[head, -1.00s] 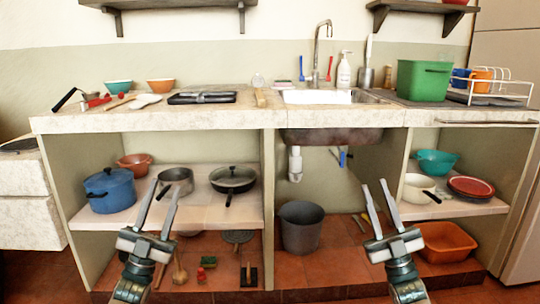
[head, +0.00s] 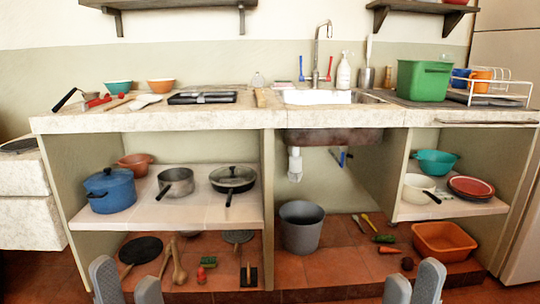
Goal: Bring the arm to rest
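My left gripper (head: 125,276) shows at the bottom left of the head view, in front of the lower level of the counter unit. Its two grey fingers stand apart with nothing between them. My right gripper (head: 413,276) shows at the bottom right, in front of the orange tub. Its fingers are also apart and empty. Only the finger ends are in view; the rest of both arms is below the picture. Neither gripper appears to hold anything.
A stone counter (head: 150,121) spans the view, with a green bin (head: 423,80) on top. Below are a blue pot (head: 110,190), a grey bucket (head: 302,227), an orange tub (head: 444,243) and wooden utensils (head: 178,264).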

